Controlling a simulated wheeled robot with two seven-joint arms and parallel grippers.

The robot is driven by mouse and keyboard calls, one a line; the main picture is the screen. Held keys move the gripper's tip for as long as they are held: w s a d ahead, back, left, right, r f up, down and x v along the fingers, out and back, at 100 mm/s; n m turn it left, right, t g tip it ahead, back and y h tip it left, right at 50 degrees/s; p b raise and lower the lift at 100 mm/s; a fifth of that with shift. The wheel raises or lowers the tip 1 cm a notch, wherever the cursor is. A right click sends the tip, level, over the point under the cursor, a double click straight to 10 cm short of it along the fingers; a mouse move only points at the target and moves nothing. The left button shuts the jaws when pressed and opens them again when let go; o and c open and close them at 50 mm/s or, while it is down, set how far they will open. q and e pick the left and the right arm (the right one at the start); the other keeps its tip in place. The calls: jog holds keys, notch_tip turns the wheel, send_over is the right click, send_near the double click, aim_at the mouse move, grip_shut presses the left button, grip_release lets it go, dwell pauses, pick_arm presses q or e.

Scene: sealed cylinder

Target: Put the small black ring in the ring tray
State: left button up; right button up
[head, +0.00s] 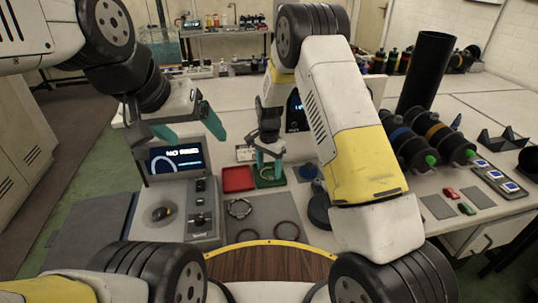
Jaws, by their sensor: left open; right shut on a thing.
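My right gripper (268,165) points down at the small green tray (270,183) behind the grey mat. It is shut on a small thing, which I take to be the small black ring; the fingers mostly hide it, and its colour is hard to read. A red tray (237,179) sits just left of the green one; no label shows which is the ring tray. My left gripper (191,130) is open and empty, raised above the table near the display (176,158), which reads "NO RING".
On the grey mat (265,212) lie a grey metal ring (239,208) and thin reddish-brown rings (286,231). A device with a round plate (160,214) stands to the left.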

jog(key=o, duration=1.4)
jog(key=shift+f, duration=0.1)
jog(key=s+d+r+n+t+y, duration=0.1)
jog(key=s+d+r, duration=0.1)
jog(key=r, duration=0.9)
jog(key=s+d+r, duration=0.2)
jog(key=r, duration=0.8)
jog(key=s+d+r+n+t+y, duration=0.1)
jog(key=s+d+r+n+t, duration=0.1)
jog(key=s+d+r, duration=0.35)
jog(key=s+d+r+n+t+y, duration=0.1)
jog(key=s+d+r+n, duration=0.1)
jog(key=s+r, duration=0.6)
jog(key=s+d+n, duration=0.1)
jog(key=s, duration=0.3)
jog(key=s+d+n+t, duration=0.1)
jog(key=s, duration=0.3)
jog(key=s+f+n+t, duration=0.1)
jog(key=s, duration=0.3)
jog(key=shift+d+h, duration=0.4)
jog(key=shift+r, duration=0.1)
